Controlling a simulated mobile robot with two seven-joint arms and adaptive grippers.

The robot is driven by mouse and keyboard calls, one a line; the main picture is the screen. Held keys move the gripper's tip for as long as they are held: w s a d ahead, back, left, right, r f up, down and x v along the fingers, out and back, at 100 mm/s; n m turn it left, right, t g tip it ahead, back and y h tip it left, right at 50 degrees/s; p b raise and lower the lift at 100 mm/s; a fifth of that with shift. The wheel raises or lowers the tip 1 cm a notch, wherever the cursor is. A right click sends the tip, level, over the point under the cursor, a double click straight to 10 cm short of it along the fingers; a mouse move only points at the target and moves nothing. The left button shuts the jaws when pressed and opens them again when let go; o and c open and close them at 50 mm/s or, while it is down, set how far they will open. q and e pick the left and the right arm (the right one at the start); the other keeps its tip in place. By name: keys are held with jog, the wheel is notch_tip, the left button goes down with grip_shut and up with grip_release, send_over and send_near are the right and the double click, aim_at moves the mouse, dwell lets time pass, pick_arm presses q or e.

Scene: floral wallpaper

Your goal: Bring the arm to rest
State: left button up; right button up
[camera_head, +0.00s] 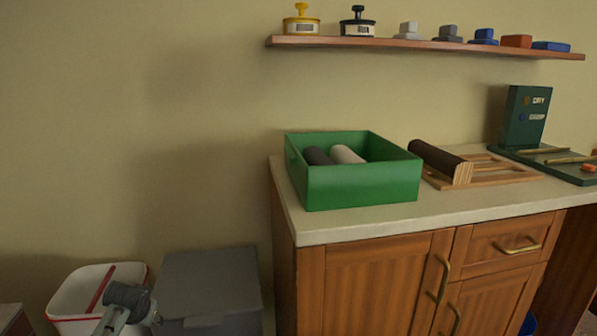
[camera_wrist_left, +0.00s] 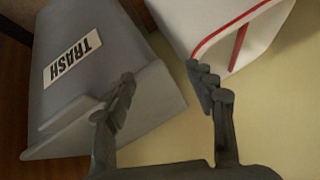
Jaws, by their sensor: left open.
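My left gripper (camera_wrist_left: 162,80) is open in the left wrist view, with nothing between its two dark fingers. Its fingertips show in front of a grey trash bin (camera_wrist_left: 95,60) on the left and a white bin with a red rim (camera_wrist_left: 235,30) on the right. In the head view, part of my left arm shows at the bottom left, in front of the white bin (camera_head: 68,303) and left of the grey trash bin (camera_head: 210,280). The gripper's fingers are not clear there. My right gripper is in neither view.
A wooden cabinet (camera_head: 375,285) with a pale top stands right of the bins. On it are a green box (camera_head: 362,187) with two rolls, a wooden rack (camera_head: 500,170) and a dark green stand (camera_head: 525,115). A wall shelf (camera_head: 420,45) hangs above. The wall at left is bare.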

pick_arm(q)
jog(key=s+d+f+g, duration=0.1)
jog(key=s+d+f, duration=0.2)
jog(key=s, duration=0.8)
jog(key=s+d+f+g+h, duration=0.1)
jog(key=s+d+f, duration=0.3)
jog(key=s, duration=0.6)
jog(key=s+d+f+g+h, duration=0.1)
jog(key=s+d+f, duration=0.3)
jog(key=s+f, duration=0.3)
jog(key=s, duration=0.4)
jog(key=shift+s+f+m, duration=0.15)
jog(key=shift+s+m, duration=0.15)
jog(key=shift+m, duration=0.1)
